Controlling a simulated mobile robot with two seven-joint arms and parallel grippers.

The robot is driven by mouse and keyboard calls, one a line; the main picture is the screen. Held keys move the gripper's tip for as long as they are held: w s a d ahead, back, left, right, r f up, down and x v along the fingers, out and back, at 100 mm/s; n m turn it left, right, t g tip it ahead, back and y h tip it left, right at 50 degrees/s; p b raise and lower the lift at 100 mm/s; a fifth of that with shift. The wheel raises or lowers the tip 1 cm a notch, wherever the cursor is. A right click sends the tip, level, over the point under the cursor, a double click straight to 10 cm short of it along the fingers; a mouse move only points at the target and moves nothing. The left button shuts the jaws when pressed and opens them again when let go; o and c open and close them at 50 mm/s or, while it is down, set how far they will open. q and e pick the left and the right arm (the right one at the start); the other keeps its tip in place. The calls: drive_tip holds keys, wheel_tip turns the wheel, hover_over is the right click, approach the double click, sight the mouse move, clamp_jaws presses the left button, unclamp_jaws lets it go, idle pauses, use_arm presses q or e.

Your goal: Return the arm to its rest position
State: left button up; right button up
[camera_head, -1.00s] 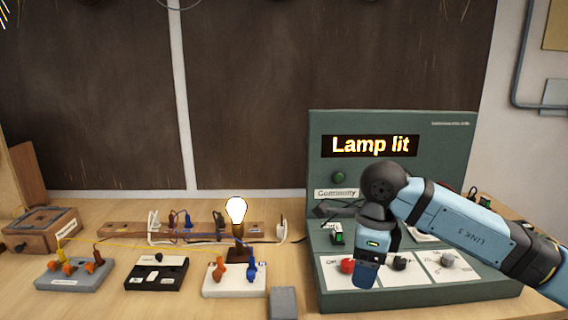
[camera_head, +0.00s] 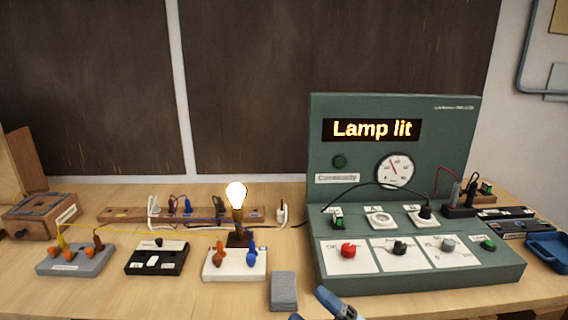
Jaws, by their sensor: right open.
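My right gripper (camera_head: 325,306) shows only at the bottom edge of the head view, in front of the green test panel (camera_head: 420,285). Its blue fingers are apart and hold nothing that I can see; most of it and its arm are cut off by the frame. My left gripper is out of view. The panel's display (camera_head: 372,129) reads "Lamp lit".
A grey terminal block (camera_head: 75,270), a black switch block (camera_head: 157,261) and a grey block (camera_head: 283,291) stand along the table front. A wooden strip (camera_head: 122,214) with plugs lies behind. A blue tray (camera_head: 548,250) is at the far right. Cables run over the panel.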

drive_tip(key=d+f+m+t+h, duration=0.4)
drive_tip(key=d+f+m+h, duration=0.2)
drive_tip(key=f+m+h, duration=0.45)
drive_tip(key=s+d+f+m+g+h, duration=0.3)
drive_tip(key=s+d+f+m+g, duration=0.15)
drive_tip(key=s+f, duration=0.4)
drive_tip(key=s+d+f+m+g+h, duration=0.35)
drive_tip(key=s+f+m, duration=0.25)
drive_tip(key=s+f, duration=0.3)
use_arm(q)
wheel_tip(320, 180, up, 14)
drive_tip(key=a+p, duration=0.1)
drive_tip(key=p, duration=1.5)
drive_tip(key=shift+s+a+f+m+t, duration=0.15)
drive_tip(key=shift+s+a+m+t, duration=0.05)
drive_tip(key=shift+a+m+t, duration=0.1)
use_arm(e)
wheel_tip(320, 180, up, 13)
drive_tip(key=w+t, duration=0.1)
drive_tip(key=shift+d+t, duration=0.3)
drive_tip(key=shift+d, duration=0.1)
drive_tip(key=shift+w, duration=0.1)
